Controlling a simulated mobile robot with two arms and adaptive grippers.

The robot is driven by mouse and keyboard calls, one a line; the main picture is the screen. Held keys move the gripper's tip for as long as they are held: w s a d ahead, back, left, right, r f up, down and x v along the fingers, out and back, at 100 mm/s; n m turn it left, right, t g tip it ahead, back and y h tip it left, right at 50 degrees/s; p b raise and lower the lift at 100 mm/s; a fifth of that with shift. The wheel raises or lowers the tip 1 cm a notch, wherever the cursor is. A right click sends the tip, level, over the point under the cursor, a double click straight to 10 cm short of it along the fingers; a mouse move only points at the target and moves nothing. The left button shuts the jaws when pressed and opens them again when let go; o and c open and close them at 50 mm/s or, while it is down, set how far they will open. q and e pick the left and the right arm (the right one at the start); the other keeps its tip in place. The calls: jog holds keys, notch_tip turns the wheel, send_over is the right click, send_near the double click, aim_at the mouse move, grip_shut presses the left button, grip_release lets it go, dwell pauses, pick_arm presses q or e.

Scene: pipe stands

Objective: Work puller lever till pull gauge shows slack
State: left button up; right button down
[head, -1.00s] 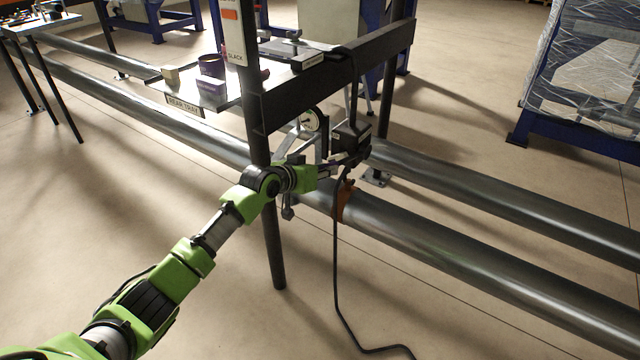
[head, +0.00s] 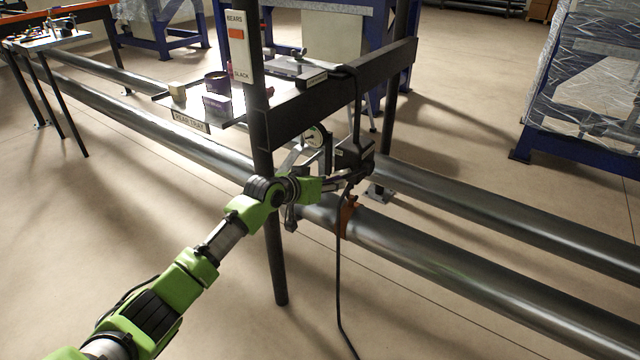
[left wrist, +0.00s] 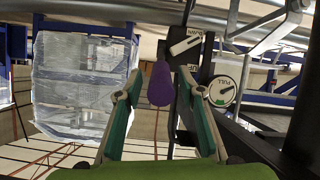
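The puller (head: 352,156) is a dark block hanging below the black beam, over the near pipe. The pull gauge (head: 316,136) is a small white dial beside it; in the left wrist view the dial (left wrist: 222,91) reads PULL and has a green patch, but its needle reading is unclear. The lever's purple grip (left wrist: 160,84) lies between the fingers of my left gripper (left wrist: 158,88). The fingers are apart, with a gap visible on the grip's left side; contact on the right cannot be told. My left gripper (head: 335,180) is at the puller. My right gripper is out of view.
A white BEARS/SLACK plate (head: 238,45) with an orange marker is on the stand's post. The rear tray (head: 190,118) holds small items. A black cable (head: 339,270) hangs down to the floor. An orange band (head: 347,213) circles the near pipe (head: 450,265).

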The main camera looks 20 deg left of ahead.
pick_arm(q)
jog(key=v, duration=1.1)
jog(key=shift+s+r, duration=0.15)
jog(key=shift+s, duration=0.15)
jog(key=shift+a, duration=0.1)
